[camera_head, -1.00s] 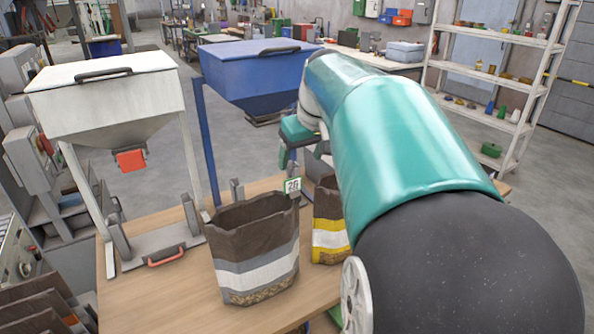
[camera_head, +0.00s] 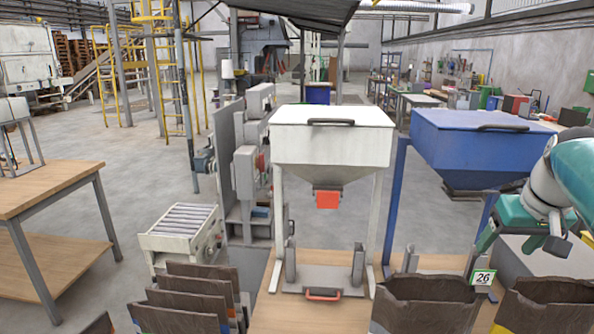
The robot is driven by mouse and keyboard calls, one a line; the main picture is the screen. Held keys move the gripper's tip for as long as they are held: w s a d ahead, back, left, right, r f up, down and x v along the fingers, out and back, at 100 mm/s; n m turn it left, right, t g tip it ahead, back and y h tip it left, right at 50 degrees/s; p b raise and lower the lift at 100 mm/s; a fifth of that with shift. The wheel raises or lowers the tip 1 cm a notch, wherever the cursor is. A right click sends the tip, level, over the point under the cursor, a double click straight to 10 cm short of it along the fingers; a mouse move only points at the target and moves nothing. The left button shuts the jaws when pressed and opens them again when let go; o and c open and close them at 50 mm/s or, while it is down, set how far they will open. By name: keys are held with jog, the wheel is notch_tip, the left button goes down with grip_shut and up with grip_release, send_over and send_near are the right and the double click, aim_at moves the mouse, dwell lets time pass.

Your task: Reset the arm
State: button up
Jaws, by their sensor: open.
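My arm (camera_head: 575,175), teal and white, reaches in from the right edge, bent with its end pointing down. A small tag marked 26 (camera_head: 483,277) shows just under the gripper.
A white hopper (camera_head: 332,140) with a red outlet stands mid-view on the wooden bench (camera_head: 270,318). Stacked brown bags (camera_head: 185,305) and a roller conveyor (camera_head: 183,228) are to its left. A separate wooden table (camera_head: 45,185) is at far left, with open floor between.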

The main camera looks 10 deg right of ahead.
jog(key=s+a+f+n, duration=0.1)
jog(key=a+f, duration=0.3)
jog(key=a, duration=0.5)
jog(key=s+a+f+n+t, duration=0.1)
jog(key=s+a+f, duration=0.3)
jog(key=a, duration=0.6)
jog(key=s+a+f+n+y, duration=0.1)
jog(key=s+a+f, duration=0.2)
jog(key=a, duration=0.7)
notch_tip(320, 180, down, 2)
jog(key=shift+s+a, duration=0.2)
